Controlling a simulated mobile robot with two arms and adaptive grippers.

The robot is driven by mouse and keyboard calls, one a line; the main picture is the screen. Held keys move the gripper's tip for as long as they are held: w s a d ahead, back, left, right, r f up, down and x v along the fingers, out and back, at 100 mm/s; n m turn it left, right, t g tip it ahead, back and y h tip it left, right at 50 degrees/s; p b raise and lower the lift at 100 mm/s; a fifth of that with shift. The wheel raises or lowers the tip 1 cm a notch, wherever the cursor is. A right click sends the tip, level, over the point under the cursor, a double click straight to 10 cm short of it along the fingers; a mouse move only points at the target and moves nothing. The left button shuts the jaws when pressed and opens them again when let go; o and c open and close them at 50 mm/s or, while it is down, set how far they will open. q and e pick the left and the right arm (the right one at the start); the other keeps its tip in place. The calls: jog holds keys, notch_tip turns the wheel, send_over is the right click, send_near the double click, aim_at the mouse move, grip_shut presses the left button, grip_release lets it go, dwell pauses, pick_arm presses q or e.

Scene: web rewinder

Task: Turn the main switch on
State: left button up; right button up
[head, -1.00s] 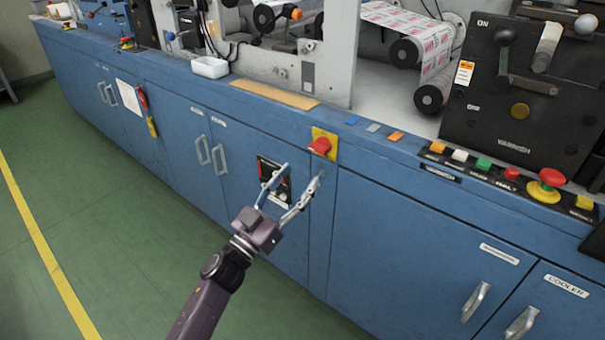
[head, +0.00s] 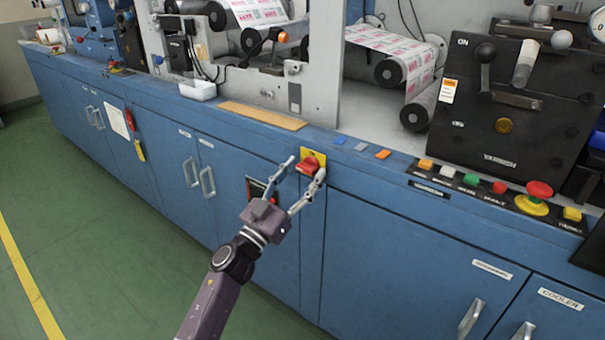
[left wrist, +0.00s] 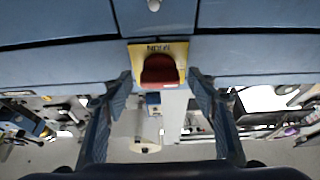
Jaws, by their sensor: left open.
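The main switch is a red rotary knob (head: 309,164) on a yellow plate (head: 318,156) at the top front edge of the blue cabinet. My left gripper (head: 306,168) is open, with its two fingers on either side of the knob in the head view. In the left wrist view the knob (left wrist: 160,70) lies between and beyond the open fingertips (left wrist: 160,82). I cannot tell whether a finger touches the knob. My right gripper is not in view.
The blue cabinet front (head: 400,245) runs below the switch, with door handles (head: 471,318). A row of push buttons and a red emergency stop (head: 539,190) sit on the ledge to the right. Green floor (head: 100,250) is free at the left.

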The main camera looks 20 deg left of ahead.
pick_arm(q)
jog(key=shift+c, duration=0.6)
jog(key=c, duration=1)
jog(key=shift+c, duration=0.2)
